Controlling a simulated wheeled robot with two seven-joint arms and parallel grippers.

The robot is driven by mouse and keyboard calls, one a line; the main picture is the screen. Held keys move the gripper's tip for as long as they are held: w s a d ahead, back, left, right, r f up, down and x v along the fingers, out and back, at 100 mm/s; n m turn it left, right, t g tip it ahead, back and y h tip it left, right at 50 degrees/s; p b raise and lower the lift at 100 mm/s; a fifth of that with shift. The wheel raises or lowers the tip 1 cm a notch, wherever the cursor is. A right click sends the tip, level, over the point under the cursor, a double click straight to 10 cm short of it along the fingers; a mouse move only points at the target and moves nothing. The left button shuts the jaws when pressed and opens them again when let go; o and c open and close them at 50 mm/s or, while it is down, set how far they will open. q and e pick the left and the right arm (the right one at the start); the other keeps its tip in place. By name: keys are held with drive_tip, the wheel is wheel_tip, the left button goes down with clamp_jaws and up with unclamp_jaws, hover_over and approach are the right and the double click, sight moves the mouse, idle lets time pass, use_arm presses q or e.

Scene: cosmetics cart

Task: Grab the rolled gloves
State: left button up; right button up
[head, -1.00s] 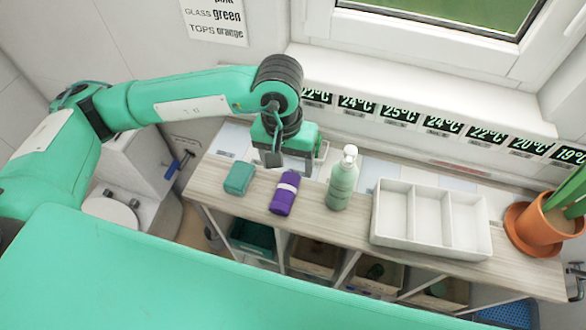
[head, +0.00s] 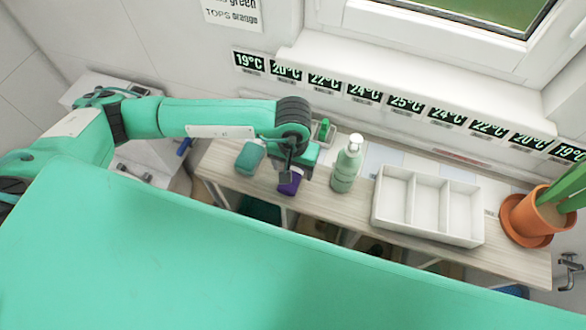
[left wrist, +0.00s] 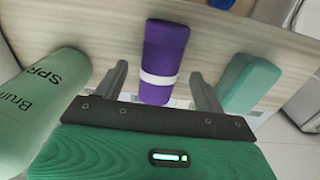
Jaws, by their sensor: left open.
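The rolled gloves look like a purple roll with a white band. They lie on the wooden shelf top, partly hidden behind my left gripper in the head view (head: 291,188), and show clearly in the left wrist view (left wrist: 164,46). My left gripper (head: 287,179) is open and points down at the roll. In the left wrist view its two fingers (left wrist: 160,78) stand apart, one to each side of the roll, with gaps between. I cannot tell whether the fingertips reach down beside it. My right gripper is not in view.
A teal block-shaped item (head: 250,157) lies left of the gloves. A green pump bottle (head: 346,164) stands close on the right. A white divided tray (head: 428,238) and a potted plant (head: 527,217) are further right. A white wall and window ledge are behind.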

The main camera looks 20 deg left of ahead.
use_arm(q)
drive_tip(key=shift+f, duration=1.05)
drive_tip(key=c, duration=1.1)
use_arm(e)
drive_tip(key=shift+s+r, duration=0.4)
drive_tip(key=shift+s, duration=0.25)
use_arm(q)
drive_tip(key=shift+r, duration=0.15)
